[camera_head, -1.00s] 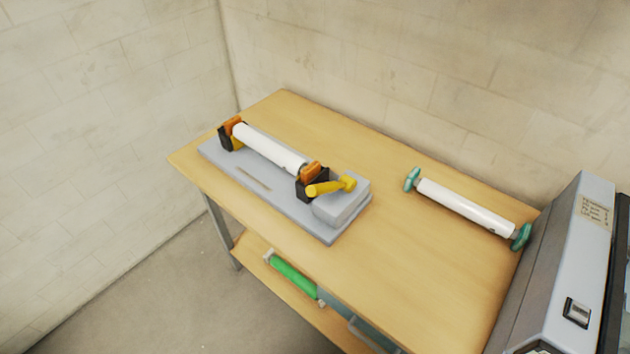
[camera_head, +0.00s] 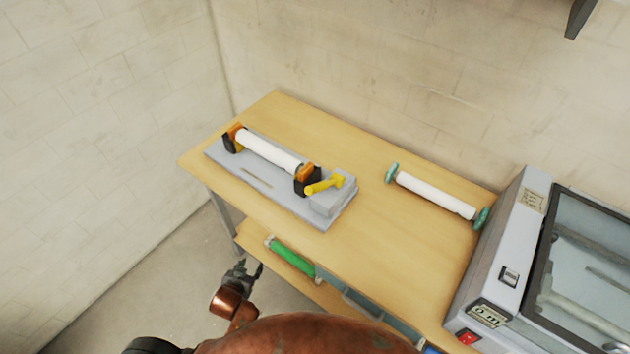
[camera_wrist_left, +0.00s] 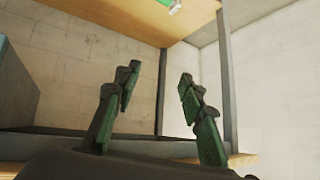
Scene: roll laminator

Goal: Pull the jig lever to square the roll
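The jig is a grey base (camera_head: 285,203) on the wooden table, with a white roll (camera_head: 268,151) lying between two black holders with orange tops. The yellow lever (camera_head: 324,185) sits on a raised grey block at the jig's right end. My left gripper (camera_head: 250,271) is low in front of the table, below the tabletop and apart from the jig. In the left wrist view its two fingers (camera_wrist_left: 160,90) are spread with nothing between them, so it is open. My right gripper is not in view.
A second white roll with teal ends (camera_head: 436,195) lies on the table (camera_head: 372,228) to the right. A grey laminator (camera_head: 500,262) stands at the right. A green roll (camera_head: 291,256) lies on the lower shelf. Table surface between jig and second roll is clear.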

